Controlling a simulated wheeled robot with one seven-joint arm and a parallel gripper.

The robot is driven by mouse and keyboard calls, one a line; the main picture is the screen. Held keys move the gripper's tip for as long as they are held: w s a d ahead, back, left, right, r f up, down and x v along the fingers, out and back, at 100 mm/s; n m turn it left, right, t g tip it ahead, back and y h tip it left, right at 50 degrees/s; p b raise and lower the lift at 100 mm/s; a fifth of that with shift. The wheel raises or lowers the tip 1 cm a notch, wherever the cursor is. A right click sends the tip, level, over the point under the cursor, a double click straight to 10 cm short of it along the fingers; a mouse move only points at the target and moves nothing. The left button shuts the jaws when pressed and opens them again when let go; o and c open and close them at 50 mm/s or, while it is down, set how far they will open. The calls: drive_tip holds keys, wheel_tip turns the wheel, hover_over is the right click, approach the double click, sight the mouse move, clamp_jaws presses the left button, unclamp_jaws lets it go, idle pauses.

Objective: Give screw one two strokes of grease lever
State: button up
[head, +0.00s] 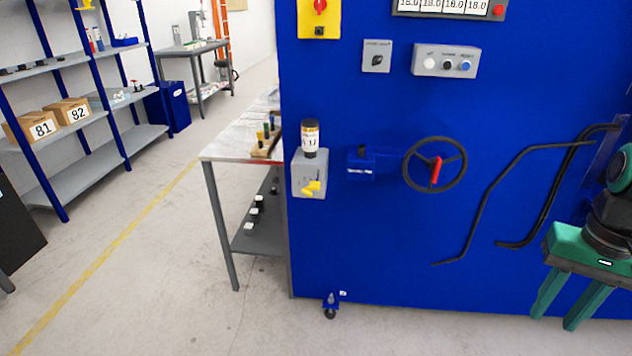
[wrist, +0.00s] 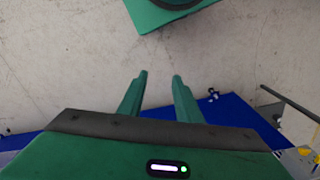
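A grey grease box (head: 309,175) is mounted on the blue machine's front, near its left edge. A small yellow lever (head: 312,187) sticks out of the lower part of the box. A dark-capped canister with a pale label (head: 310,140) stands on top of the box. My gripper (head: 553,318) is at the far right of the head view, well to the right of the lever and lower. In the wrist view my gripper (wrist: 160,76) points at bare floor, its two green fingers apart with nothing between them. I cannot make out which screw is screw one.
A black handwheel with a red handle (head: 435,173) and a small blue block (head: 360,163) sit right of the grease box. Bent dark rods (head: 510,190) run between the handwheel and my arm. A grey table (head: 230,143) stands left of the machine. The floor in front is clear.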

clamp_jaws()
idle(1.6)
